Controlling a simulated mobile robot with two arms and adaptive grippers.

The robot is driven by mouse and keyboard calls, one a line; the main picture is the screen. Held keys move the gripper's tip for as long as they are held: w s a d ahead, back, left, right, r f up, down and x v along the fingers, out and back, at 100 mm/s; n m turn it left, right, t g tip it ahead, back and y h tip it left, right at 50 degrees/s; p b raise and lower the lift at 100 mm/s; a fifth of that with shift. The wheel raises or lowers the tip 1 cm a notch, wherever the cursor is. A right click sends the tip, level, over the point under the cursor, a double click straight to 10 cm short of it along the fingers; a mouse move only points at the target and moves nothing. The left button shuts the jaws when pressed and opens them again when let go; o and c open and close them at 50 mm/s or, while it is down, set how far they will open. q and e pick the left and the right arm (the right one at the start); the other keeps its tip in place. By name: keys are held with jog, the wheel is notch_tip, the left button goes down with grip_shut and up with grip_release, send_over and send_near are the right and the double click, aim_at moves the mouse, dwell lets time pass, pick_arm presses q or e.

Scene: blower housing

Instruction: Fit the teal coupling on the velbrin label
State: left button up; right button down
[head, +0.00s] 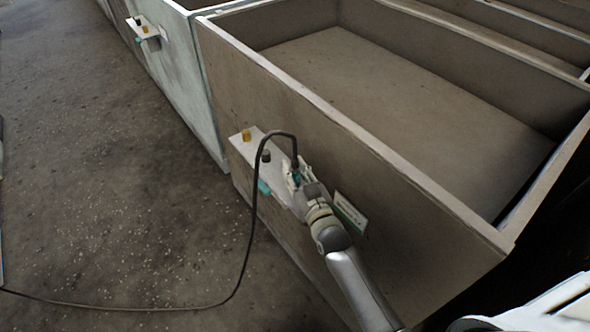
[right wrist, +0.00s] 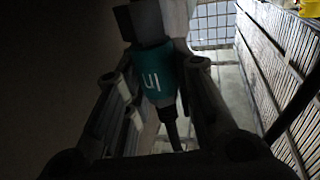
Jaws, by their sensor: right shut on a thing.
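My right gripper (head: 300,178) is shut on the teal coupling (head: 296,178), beside the white bracket on the bin's side wall. In the right wrist view the teal coupling (right wrist: 155,80), with a white mark on it, sits between the fingers. A grey block adjoins its upper end, and I cannot tell whether they are joined. A black cable (head: 247,255) runs from the coupling, arcs over the bracket and drops to the floor. The white bracket (head: 246,148) carries yellow (head: 246,134), dark (head: 266,156) and teal (head: 264,187) pieces. Label writing is unreadable. My left gripper is out of view.
A white and green plate (head: 350,214) is on the bin wall (head: 400,235), right of the gripper. The large bin is open and empty. Another bin with a similar bracket (head: 146,32) stands farther back. The speckled floor (head: 110,190) at left is clear except for the cable.

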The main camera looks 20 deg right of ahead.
jog(key=shift+f+b, duration=0.6)
jog(key=shift+f, duration=0.3)
jog(key=c, duration=1.1)
grip_release()
jog(key=shift+f, duration=0.1)
jog(key=shift+s, duration=0.15)
jog(key=s, duration=0.7)
jog(key=s+d, duration=0.1)
jog(key=s, duration=0.3)
jog(key=shift+s, duration=0.35)
